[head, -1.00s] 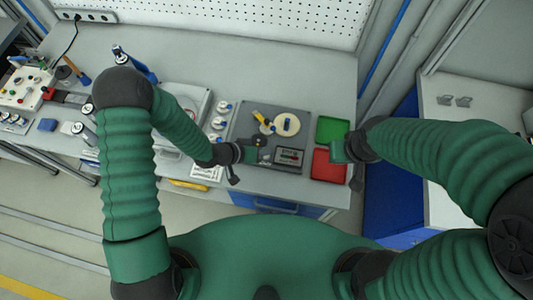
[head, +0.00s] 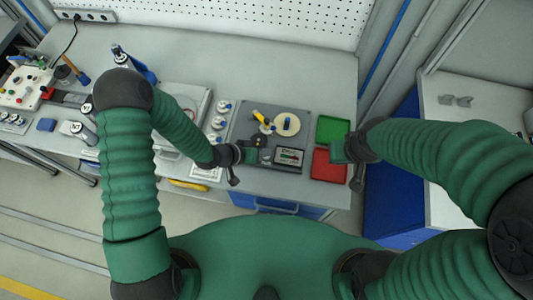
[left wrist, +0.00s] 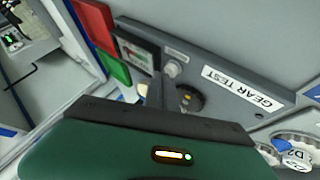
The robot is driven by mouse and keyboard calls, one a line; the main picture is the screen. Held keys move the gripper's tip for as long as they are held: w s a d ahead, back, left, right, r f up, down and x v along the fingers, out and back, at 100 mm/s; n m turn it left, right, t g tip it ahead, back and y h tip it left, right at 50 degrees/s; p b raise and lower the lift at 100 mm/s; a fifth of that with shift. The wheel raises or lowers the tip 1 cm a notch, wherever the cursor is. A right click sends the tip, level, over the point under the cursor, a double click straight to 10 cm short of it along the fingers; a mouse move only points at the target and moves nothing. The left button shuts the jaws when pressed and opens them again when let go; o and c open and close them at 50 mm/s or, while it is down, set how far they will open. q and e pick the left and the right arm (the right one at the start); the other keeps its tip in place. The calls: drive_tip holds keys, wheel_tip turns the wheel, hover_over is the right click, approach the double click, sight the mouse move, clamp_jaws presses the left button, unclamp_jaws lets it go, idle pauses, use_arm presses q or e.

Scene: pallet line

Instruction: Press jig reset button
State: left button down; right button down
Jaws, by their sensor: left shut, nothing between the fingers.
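The grey jig plate (head: 240,125) lies on the bench and shows a GEAR TEST label (left wrist: 243,90) in the left wrist view. A small display (head: 290,156) sits on its front right part; it also shows in the left wrist view (left wrist: 137,54). A pale round button (left wrist: 172,68) stands beside the display, its marking unreadable. A black round part with yellow (left wrist: 190,98) is near it. My left gripper (head: 254,155) is shut and empty, low over the plate beside the button; contact cannot be told.
A green bin (head: 332,129) and a red bin (head: 328,166) stand right of the plate. A cream disc (head: 287,125) and a yellow-handled part (head: 262,118) lie on it. Several white round parts stand left of it. The back of the bench (head: 260,70) is clear.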

use_arm(q)
drive_tip(key=shift+f, duration=0.45)
drive_tip(key=shift+r, duration=0.15)
idle(0.3)
drive_tip(key=shift+r+p, duration=0.65)
drive_tip(key=shift+r, duration=0.25)
drive_tip(key=shift+r, duration=0.1)
wheel_tip(320, 180, up, 5)
drive_tip(key=p, duration=0.4)
